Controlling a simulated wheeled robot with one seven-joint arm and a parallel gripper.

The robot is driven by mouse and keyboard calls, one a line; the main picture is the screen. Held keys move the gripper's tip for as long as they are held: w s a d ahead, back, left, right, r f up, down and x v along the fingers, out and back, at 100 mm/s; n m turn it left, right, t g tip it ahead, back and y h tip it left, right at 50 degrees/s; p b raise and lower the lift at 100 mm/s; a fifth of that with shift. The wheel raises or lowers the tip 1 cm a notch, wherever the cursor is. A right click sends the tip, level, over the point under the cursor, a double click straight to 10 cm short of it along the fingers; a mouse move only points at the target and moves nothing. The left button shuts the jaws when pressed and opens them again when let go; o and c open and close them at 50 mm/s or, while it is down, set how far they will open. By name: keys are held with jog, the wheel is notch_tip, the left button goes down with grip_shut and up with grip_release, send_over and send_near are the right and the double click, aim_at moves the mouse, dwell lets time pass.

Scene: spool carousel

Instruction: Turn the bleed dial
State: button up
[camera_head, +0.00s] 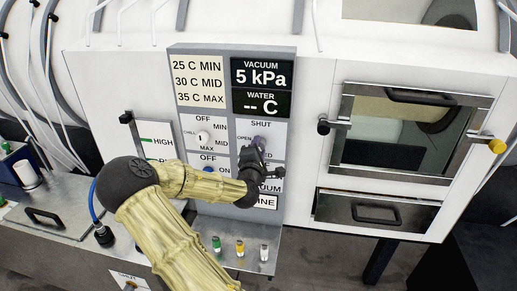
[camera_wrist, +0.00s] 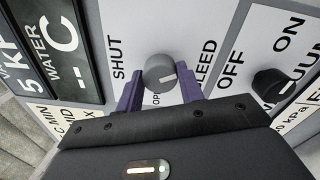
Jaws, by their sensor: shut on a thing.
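In the head view, my gripper (camera_head: 259,144) is at the panel just below the SHUT label and hides the dial.
A black knob (camera_wrist: 270,82) marked OFF and ON sits close beside my gripper in the wrist view. A white chill dial (camera_head: 203,138) is to the left. The water display (camera_head: 262,103) reads "-- C" and the vacuum display (camera_head: 261,73) 5 kPa. A windowed door (camera_head: 468,171) stands at right.

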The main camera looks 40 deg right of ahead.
jog(key=shift+f+n+b, duration=0.15)
jog(key=shift+n+b, duration=0.15)
jog(key=shift+n, duration=4.1)
jog(key=o, duration=1)
jog(key=b+v, duration=0.3)
jog(key=v, duration=0.3)
jog(key=b+v, duration=0.3)
jog(key=v, duration=0.3)
jog(key=shift+w+a+b, duration=0.15)
jog(key=shift+a+b, duration=0.15)
jog(key=shift+b, duration=0.05)
